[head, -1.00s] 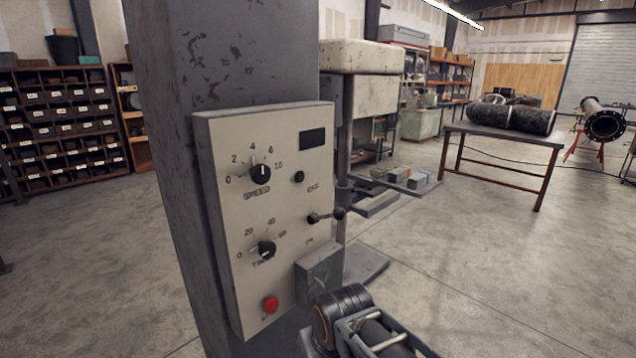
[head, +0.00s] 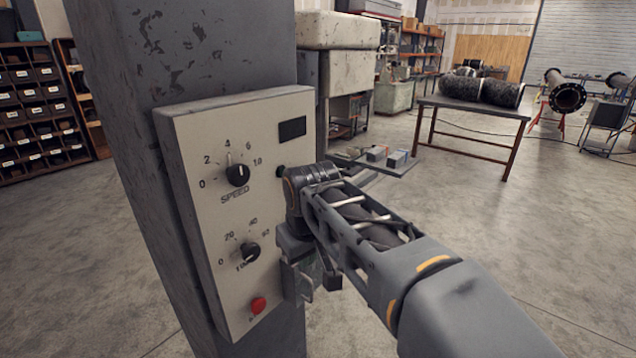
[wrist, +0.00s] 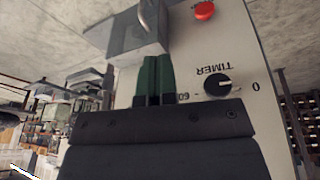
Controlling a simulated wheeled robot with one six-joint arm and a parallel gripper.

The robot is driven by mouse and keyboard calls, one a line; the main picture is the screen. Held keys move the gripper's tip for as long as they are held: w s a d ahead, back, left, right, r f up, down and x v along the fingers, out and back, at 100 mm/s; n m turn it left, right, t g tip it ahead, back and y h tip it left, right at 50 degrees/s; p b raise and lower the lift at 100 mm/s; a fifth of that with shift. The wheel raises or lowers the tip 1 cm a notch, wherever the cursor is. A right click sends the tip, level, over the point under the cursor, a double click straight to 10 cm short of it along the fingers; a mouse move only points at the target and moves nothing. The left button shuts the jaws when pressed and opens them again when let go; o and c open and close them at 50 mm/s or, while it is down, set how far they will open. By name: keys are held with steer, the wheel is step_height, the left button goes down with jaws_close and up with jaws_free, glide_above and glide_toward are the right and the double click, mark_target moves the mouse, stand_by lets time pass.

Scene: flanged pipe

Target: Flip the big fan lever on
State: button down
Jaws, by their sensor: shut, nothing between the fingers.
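The cream control panel (head: 205,215) is mounted on a grey column and carries the controls. The lever, a short arm with a dark ball end seen at the panel's right side earlier, is hidden behind my arm in the head view. It cannot be made out in the wrist view, so its position is not visible. My gripper (wrist: 157,65) is shut and empty, its green fingers together in front of the panel's lower right part. They overlap the edge of a grey box (wrist: 135,38) in the wrist view; whether they touch it, I cannot tell.
The panel also has a SPEED knob (head: 238,174), a TIMER knob (head: 247,252), a red button (head: 258,305) and a dark display (head: 292,128). A table (head: 470,108) with dark rolls is farther back. Open floor lies right.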

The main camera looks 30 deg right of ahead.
steer(key=w+d+r+n+p, duration=0.1)
steer(key=w+r, duration=0.2)
steer(key=r, duration=0.4)
steer(key=w+d+r+n+g+p, duration=0.1)
steer(key=w+d+r+p, duration=0.1)
steer(key=r, duration=0.5)
steer(key=w+d+r+n+g+p, duration=0.1)
steer(key=w+r+p, duration=0.1)
steer(key=r, duration=0.4)
steer(key=shift+w+d+r, duration=0.3)
steer(key=shift+w+r, duration=0.1)
steer(key=shift+w, duration=0.4)
steer(key=shift+f, duration=0.1)
steer(key=f, duration=0.4)
steer(key=d+f, duration=0.1)
steer(key=f, duration=0.3)
steer(key=d+f+b, duration=0.1)
steer(key=f, duration=0.4)
steer(key=shift+d, duration=0.25)
